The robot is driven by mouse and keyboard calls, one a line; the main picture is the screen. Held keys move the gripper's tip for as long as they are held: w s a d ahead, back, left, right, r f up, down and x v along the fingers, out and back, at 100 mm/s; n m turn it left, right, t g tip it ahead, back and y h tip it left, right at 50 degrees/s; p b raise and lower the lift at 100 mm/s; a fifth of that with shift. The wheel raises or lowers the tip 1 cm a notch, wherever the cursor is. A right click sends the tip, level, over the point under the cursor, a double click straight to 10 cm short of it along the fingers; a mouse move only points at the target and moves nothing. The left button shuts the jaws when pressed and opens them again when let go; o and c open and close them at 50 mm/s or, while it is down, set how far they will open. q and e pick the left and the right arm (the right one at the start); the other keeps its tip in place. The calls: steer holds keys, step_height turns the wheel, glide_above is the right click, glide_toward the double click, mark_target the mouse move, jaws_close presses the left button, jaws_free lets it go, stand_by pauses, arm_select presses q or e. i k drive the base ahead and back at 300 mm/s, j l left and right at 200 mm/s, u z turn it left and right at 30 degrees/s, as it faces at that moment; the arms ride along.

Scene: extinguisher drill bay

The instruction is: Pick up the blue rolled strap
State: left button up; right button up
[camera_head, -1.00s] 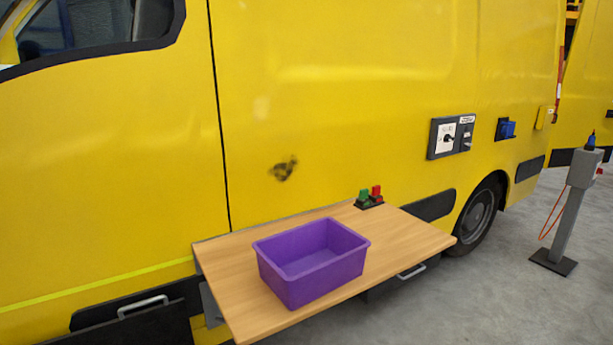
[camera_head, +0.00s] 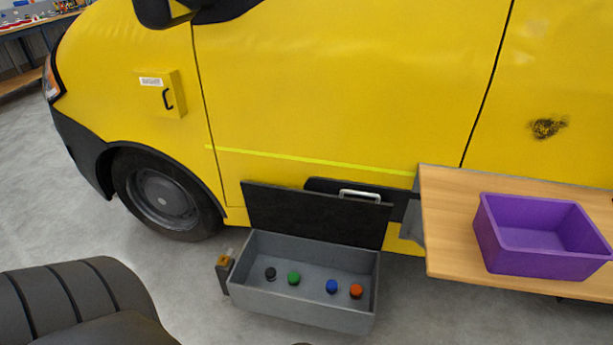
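The blue rolled strap (camera_head: 332,286) appears as a small round blue item on the floor of an open grey box (camera_head: 300,307) low beside the yellow van. It sits between a green roll (camera_head: 294,278) on its left and an orange roll (camera_head: 356,291) close on its right. A dark roll (camera_head: 270,273) lies farthest left in the same box. Neither of my grippers shows in the head view.
The box's black lid (camera_head: 315,215) stands raised at its back. A wooden fold-out table (camera_head: 450,230) with a purple bin (camera_head: 540,264) is to the right. A small post with an orange-yellow top (camera_head: 223,261) stands at the box's left end. Grey floor lies in front.

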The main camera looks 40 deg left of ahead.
mark_target(331, 285)
steer(key=u, duration=1.05)
